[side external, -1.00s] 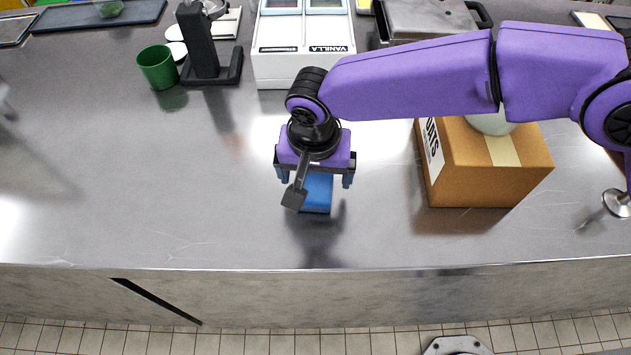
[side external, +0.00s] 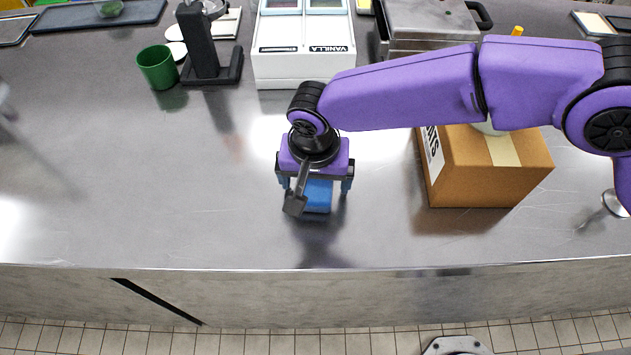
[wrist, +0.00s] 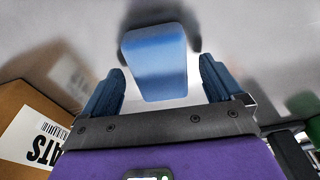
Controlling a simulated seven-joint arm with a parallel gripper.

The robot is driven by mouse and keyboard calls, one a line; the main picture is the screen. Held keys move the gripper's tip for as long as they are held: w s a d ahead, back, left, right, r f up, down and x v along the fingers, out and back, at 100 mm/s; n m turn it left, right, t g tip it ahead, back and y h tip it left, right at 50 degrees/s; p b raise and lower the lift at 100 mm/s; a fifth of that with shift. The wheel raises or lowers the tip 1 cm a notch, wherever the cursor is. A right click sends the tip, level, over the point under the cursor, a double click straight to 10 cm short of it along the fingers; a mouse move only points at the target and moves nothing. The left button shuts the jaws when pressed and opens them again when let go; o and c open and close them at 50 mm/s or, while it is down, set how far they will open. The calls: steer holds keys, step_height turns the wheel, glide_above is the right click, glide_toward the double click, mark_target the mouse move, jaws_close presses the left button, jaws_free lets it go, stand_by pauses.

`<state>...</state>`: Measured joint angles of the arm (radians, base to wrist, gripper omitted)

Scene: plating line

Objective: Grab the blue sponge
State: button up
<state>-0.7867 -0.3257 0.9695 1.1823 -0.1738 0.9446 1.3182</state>
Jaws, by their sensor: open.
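The blue sponge (side external: 318,196) lies on the steel counter, partly hidden under my gripper in the side view. In the wrist view the sponge (wrist: 155,62) lies ahead of and between the fingers, with a gap on each side. My gripper (side external: 314,184) is open and points down over the sponge. Its two blue fingers also show in the wrist view (wrist: 163,85), one on each side of the sponge. Whether the fingertips reach down to the counter cannot be told.
A cardboard box (side external: 490,170) stands to the right of my gripper. A green cup (side external: 157,67) and a black stand (side external: 203,45) are at the back left. A white container labelled VANILLA (side external: 303,65) stands behind. The counter to the left and in front is clear.

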steer(key=shift+c, duration=0.3)
steer(key=c, duration=1.1)
steer(key=shift+o, duration=0.2)
